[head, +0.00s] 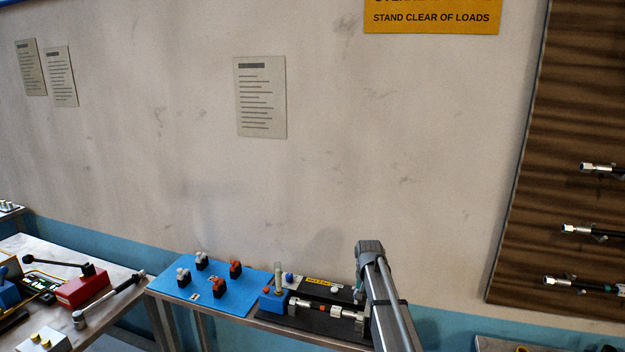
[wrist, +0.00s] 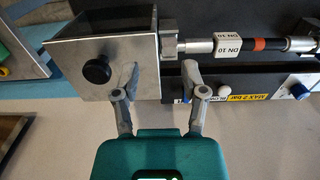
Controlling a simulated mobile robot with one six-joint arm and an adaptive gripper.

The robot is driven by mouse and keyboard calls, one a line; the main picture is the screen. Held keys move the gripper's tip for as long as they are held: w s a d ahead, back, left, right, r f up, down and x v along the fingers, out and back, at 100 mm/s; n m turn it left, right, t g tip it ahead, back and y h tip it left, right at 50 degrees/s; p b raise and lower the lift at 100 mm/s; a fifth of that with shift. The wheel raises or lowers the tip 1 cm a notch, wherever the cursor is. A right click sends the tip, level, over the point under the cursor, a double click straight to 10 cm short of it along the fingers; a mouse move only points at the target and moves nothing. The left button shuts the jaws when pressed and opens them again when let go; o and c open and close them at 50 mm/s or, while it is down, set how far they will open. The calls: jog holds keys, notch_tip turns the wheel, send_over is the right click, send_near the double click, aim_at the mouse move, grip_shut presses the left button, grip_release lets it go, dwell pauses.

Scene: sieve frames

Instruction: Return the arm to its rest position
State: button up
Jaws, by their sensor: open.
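My arm (head: 385,300) rises at the lower middle right of the head view, beside the black fixture; the gripper itself does not show there. In the wrist view my gripper (wrist: 160,85) is open, its two grey fingers apart with nothing held between them. I cannot tell whether a finger touches the box.
The black fixture (head: 293,325) stands next to a blue mat (head: 215,295) with several grey and orange-red fittings. A bench (head: 130,263) with a red block (head: 82,288) lies left. A brown board (head: 570,100) with hoses hangs right.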

jog(key=shift+s+f, duration=0.3)
jog(key=shift+s, duration=0.1)
jog(key=s+f+n+b, duration=0.1)
jog(key=s+f+b, duration=0.2)
jog(key=s, duration=0.6)
jog(key=s+f+n+b, duration=0.1)
jog(key=s+f+b, duration=0.2)
jog(key=s, duration=0.6)
jog(key=s+f+n+b, duration=0.1)
jog(key=s+f+b, duration=0.2)
jog(key=s, duration=0.6)
jog(key=shift+s+n, duration=0.25)
jog(key=shift+n, duration=0.05)
jog(key=shift+d+f, duration=0.1)
